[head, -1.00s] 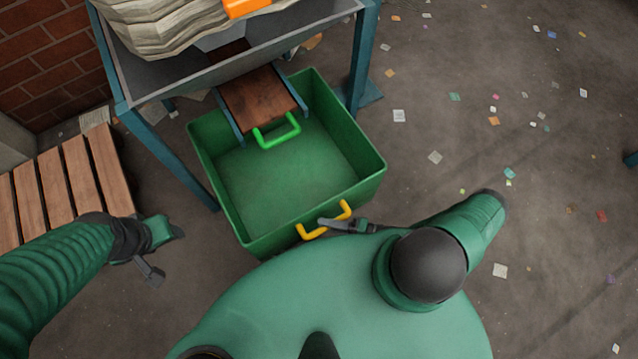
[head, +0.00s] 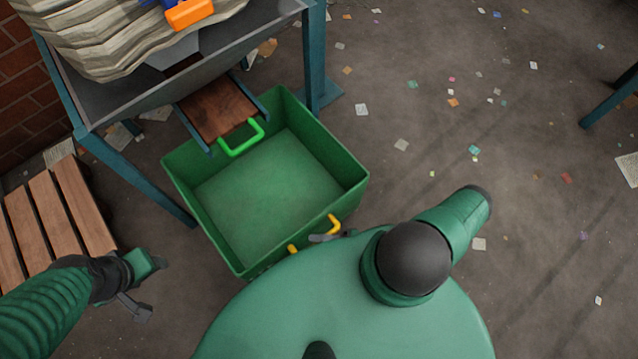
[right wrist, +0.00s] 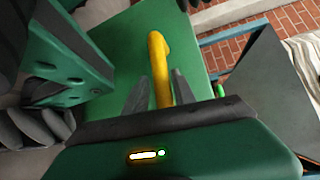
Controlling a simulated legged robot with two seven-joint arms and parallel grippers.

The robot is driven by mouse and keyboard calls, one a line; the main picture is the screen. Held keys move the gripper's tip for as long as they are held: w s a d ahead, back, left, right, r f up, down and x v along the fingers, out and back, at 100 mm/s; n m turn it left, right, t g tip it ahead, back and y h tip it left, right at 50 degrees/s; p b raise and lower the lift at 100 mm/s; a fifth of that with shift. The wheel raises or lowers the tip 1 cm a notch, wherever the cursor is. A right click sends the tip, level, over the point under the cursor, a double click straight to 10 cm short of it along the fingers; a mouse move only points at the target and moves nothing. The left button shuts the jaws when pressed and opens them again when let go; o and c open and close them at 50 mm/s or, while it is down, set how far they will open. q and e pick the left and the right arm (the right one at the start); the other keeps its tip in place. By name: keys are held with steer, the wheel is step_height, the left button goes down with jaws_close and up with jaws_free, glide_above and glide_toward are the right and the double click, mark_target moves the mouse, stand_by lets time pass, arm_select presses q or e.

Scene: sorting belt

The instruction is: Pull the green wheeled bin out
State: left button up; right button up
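The green bin (head: 345,205) stands open and empty at centre in the head view, partly out from under the sorting table. Its yellow handle (head: 334,224) is on the near wall, partly hidden by my body. My right gripper (head: 322,238) is at this handle. In the right wrist view, its two fingers (right wrist: 162,92) sit close on both sides of the yellow bar (right wrist: 159,60), shut on it. The bin's wheels are hidden. My left gripper (head: 145,285) is open and empty at lower left, apart from the bin.
A brown chute board (head: 215,105) with a green handle (head: 240,138) overhangs the bin's back left. The table's blue legs (head: 315,70) stand beside it. A wooden pallet (head: 55,215) lies at left. Floor at right is mostly clear, with paper scraps.

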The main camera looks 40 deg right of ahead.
steer(key=shift+o, duration=0.5)
steer(key=shift+r, duration=0.1)
steer(key=shift+s+d, duration=0.1)
steer(key=shift+d, duration=0.15)
steer(key=v, duration=1.6)
steer(key=shift+s+p, duration=0.2)
steer(key=shift+p, duration=0.25)
steer(key=shift+d, duration=0.1)
